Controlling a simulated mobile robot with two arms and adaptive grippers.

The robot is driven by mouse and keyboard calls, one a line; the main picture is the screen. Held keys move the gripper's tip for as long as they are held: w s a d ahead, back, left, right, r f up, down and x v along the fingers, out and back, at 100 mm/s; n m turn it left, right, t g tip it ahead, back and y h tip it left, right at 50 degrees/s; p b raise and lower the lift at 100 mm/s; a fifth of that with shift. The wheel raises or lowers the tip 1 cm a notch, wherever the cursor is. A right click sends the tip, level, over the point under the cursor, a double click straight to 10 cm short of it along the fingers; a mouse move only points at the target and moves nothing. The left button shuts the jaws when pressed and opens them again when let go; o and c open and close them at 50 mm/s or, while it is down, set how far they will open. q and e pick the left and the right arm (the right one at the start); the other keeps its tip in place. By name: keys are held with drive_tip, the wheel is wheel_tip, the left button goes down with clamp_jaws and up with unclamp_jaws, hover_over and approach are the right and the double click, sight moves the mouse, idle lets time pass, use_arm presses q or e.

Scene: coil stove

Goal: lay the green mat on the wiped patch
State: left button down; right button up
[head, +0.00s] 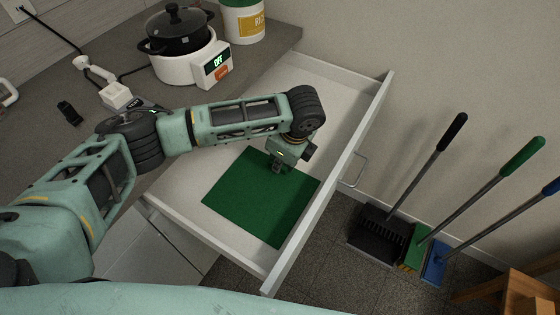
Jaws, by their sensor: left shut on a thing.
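The green mat (255,205) lies flat-looking inside the open white drawer (180,202), toward its near end. My left gripper (277,168) is over the mat's far edge, pointing down, and is shut on the mat there. The fingertips are small and partly hidden by the wrist. I cannot tell whether the mat is fully resting on the drawer floor or slightly lifted. No wiped patch can be made out in this view. My right gripper is not in view.
The grey counter (60,150) on the left holds a white cooker (190,62) with a black pot (178,30), a white-and-green tub (243,22) and a small black object (69,113). A black dustpan (377,228) and brushes stand on the floor at right, near a wooden stool (520,290).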

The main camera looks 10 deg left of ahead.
use_arm(q)
drive_tip(key=c, duration=1.8)
unclamp_jaws()
drive_tip(key=v, duration=1.2)
drive_tip(key=shift+b, duration=0.4)
drive_tip(key=shift+r, duration=0.1)
